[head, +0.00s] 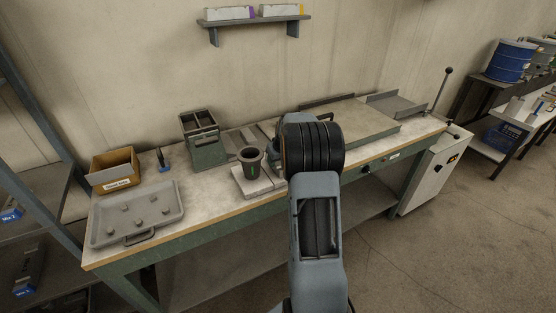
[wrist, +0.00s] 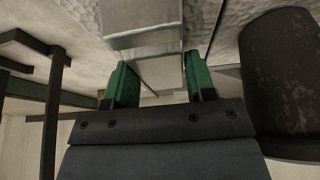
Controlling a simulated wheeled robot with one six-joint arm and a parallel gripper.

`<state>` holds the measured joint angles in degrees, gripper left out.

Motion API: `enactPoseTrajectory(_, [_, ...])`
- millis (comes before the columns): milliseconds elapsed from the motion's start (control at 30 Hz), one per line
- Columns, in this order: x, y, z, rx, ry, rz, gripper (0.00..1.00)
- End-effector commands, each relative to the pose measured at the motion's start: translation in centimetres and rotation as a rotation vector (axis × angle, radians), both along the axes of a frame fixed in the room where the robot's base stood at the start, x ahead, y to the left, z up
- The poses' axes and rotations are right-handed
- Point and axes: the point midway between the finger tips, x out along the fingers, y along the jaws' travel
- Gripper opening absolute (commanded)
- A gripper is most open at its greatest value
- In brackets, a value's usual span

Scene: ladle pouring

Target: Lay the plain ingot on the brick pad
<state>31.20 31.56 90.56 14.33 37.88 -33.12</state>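My gripper shows in the wrist view (wrist: 160,82), with green-padded fingers on either side of a pale, smooth metal block, which I take to be the plain ingot (wrist: 162,76). The block fills the gap, and both fingers appear to touch it. A wider pale metal piece (wrist: 140,20) shows just beyond; I cannot tell whether it is part of the same block. In the head view my arm hides the gripper and the ingot. The pale slab on the bench, likely the brick pad (head: 251,189), lies left of my arm, partly under a dark crucible.
The dark crucible (head: 250,156), with a green mark, stands close to the right of my gripper in the wrist view (wrist: 288,75). A green-grey box (head: 208,152) stands behind it. A grey tray with several lumps (head: 165,227) and a cardboard box (head: 113,164) are at left.

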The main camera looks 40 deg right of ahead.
Motion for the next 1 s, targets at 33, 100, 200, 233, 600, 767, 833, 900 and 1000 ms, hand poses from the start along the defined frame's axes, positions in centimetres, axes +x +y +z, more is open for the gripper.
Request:
enactPoseTrajectory(33, [0.0, 0.0, 0.0, 0.0, 0.0, 0.0, 0.55])
enactPoseTrajectory(100, [0.0, 0.0, 0.0, 0.0, 0.001, 0.0, 0.62])
enactPoseTrajectory(200, [0.0, 0.0, 0.0, 0.0, 0.001, 0.0, 0.71])
enactPoseTrajectory(233, [0.0, 0.0, 0.0, 0.0, 0.001, 0.0, 0.74])
enactPoseTrajectory(600, [-0.2, 0.0, 0.7, 0.0, -0.001, 0.0, 0.75])
enactPoseTrajectory(767, [-1.2, 0.1, 3.2, -0.001, -0.004, 0.0, 0.75])
enactPoseTrajectory(833, [-1.7, 0.2, 4.5, -0.001, -0.004, -0.001, 0.75])
enactPoseTrajectory(900, [-2.2, 0.3, 5.8, -0.002, -0.004, -0.002, 0.75])
enactPoseTrajectory(1000, [-3.0, 0.3, 7.5, -0.002, -0.003, -0.002, 0.75])
